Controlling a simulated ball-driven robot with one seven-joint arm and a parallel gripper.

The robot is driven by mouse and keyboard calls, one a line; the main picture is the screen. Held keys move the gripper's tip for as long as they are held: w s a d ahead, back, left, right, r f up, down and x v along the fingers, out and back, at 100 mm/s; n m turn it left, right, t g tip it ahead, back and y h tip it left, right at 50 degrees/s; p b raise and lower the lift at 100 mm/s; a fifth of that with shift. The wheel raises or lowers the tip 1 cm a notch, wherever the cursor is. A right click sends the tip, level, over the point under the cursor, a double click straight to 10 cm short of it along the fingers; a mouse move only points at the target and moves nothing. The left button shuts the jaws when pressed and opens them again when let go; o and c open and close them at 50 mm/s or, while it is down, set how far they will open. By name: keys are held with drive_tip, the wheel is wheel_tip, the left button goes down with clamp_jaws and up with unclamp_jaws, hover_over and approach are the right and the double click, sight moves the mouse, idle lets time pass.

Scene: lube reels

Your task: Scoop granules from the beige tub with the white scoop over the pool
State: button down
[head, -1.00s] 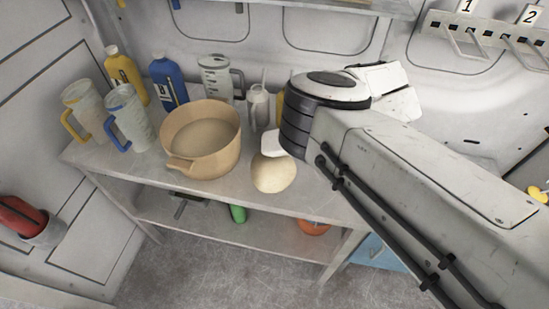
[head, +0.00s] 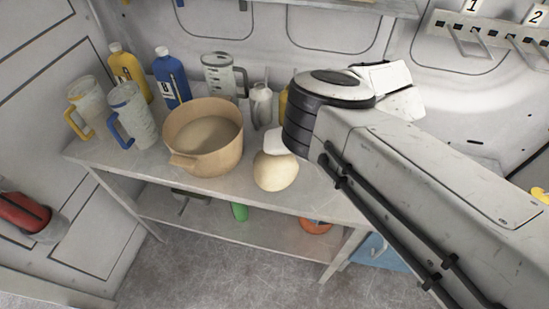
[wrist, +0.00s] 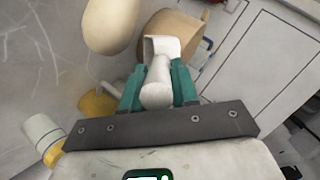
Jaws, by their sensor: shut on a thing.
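The beige tub (head: 178,152) stands on the shelf top in the head view, with a pale fill of granules (head: 208,132) inside. Part of its side shows in the wrist view (wrist: 185,22). In the wrist view my gripper (wrist: 158,72) has its teal fingers shut on the handle of the white scoop (wrist: 162,46). The scoop head points away from me, overlapping the tub in that view. In the head view a white part of the scoop (head: 277,141) shows right of the tub, outside its rim; my arm hides the gripper. I cannot see whether the scoop holds granules.
A cream rounded thing (head: 275,171) sits right of the tub, just below the scoop in the head view.

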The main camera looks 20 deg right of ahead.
idle(0.4)
drive_tip(key=shift+a+r+n+h, duration=0.3)
drive_tip(key=shift+a+r+h, duration=0.95)
drive_tip(key=shift+a+h, duration=0.15)
drive_tip(key=a+r+n+h, duration=0.2)
drive_tip(key=a+r+h, duration=0.2)
drive_tip(key=a+h, duration=0.7)
drive_tip(key=a+f+n+h+b, duration=0.2)
drive_tip(key=a+f+h+b, duration=0.3)
drive_tip(key=a+h, duration=0.5)
drive_tip(key=shift+w+f+h+b, duration=0.25)
drive_tip(key=shift+f+h+b, duration=0.1)
drive_tip(key=shift+b, duration=0.4)
wheel_tip(320, 180, up, 4)
drive_tip(key=p, duration=0.3)
